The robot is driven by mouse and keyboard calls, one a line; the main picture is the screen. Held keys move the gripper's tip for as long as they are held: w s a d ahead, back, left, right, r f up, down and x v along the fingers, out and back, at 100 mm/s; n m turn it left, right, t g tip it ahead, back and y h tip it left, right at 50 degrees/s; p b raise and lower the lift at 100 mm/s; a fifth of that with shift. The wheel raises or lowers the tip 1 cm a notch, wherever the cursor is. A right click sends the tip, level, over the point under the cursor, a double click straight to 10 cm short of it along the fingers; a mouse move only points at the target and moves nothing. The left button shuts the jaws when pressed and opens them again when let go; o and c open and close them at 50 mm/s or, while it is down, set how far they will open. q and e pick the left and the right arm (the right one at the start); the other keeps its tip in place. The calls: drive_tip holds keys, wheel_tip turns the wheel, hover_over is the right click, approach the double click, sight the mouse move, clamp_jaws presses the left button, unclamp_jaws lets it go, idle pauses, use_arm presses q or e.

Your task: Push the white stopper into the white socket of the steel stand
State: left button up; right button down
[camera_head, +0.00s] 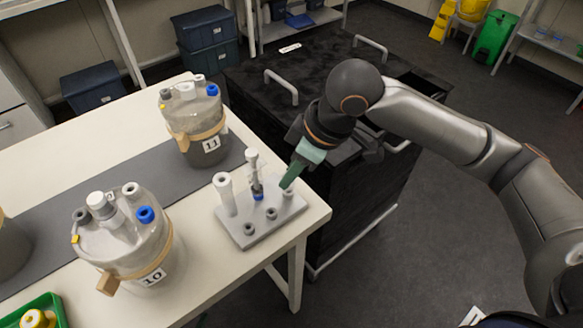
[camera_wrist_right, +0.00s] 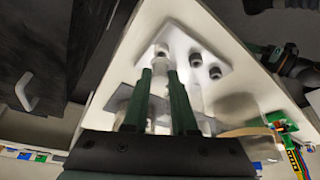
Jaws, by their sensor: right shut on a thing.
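The steel stand (camera_head: 247,231) is a pale plate near the table's right corner, with several upright sockets and holders. My right gripper (camera_head: 287,184) reaches down over its right end, with green fingers pointing at a pale socket (camera_head: 288,195). In the right wrist view the fingers (camera_wrist_right: 162,88) are shut on the white stopper (camera_wrist_right: 161,112), whose lower end is over or at a pale socket (camera_wrist_right: 162,48) of the stand. I cannot tell how deep it sits. The fingers hide the stopper in the head view. My left gripper (camera_wrist_right: 268,50) shows dark and green in the right wrist view; its opening is unclear.
A tall white tube (camera_head: 225,192) and a blue-banded holder (camera_head: 257,185) stand on the plate, left of my right gripper. Reactor vessels 11 (camera_head: 195,115) and 10 (camera_head: 125,245) stand on the table. A black cabinet (camera_head: 310,75) stands behind.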

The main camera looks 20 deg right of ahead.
drive_tip(key=shift+f, duration=0.9)
idle(0.8)
drive_tip(key=c, duration=0.6)
unclamp_jaws()
drive_tip(key=shift+c, duration=0.2)
